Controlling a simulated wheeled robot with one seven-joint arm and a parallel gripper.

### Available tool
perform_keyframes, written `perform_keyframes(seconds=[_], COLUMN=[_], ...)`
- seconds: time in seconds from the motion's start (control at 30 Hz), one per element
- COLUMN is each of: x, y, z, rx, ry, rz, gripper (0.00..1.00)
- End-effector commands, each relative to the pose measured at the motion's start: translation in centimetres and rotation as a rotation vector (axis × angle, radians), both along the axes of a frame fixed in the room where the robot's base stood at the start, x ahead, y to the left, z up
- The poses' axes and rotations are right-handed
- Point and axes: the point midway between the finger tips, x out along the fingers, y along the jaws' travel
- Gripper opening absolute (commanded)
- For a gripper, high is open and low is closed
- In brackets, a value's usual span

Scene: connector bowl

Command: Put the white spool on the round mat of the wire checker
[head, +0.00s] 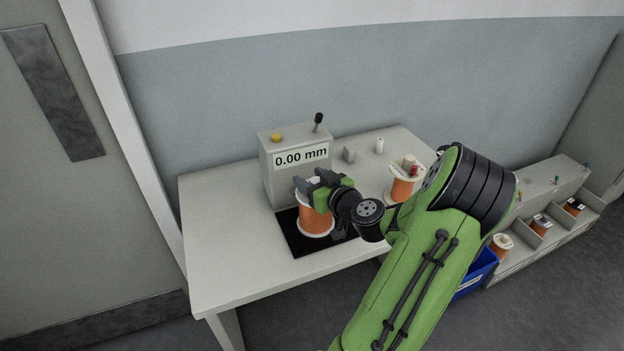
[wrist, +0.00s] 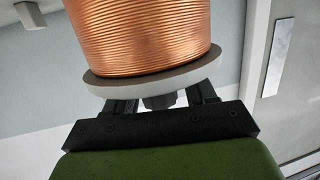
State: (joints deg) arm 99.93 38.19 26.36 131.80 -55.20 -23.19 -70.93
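The spool at my gripper (head: 317,184) has pale flanges and orange copper wire (head: 315,222). It stands upright over the black square base (head: 308,249) in front of the wire checker (head: 295,152), a grey box reading 0.00 mm. Its lower flange appears to rest there; the round mat cannot be made out beneath it. In the wrist view the copper spool (wrist: 145,35) fills the top middle. My gripper's two dark fingers (wrist: 163,103) reach up to its near flange, either side of a small grey hub. The flange hides the fingertips, so their grip is unclear.
A second copper spool (head: 402,188) stands on the table right of the checker, near a small grey block (head: 349,155) and a white cylinder (head: 379,146). A shelf (head: 548,190) with several spools and a blue bin (head: 474,276) are at right. The table's left side is clear.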

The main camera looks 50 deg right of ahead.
Motion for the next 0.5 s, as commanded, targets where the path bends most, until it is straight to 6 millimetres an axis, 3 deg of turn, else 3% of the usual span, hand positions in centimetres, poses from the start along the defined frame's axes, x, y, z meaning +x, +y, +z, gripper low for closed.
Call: perform_keyframes(seconds=[0.37, 0.5], x=[0.0, -2.8], y=[0.0, 0.8], z=[0.4, 0.7], rx=[0.001, 0.002], ry=[0.0, 0.002], rz=[0.0, -0.007], gripper=[0.63, 0.63])
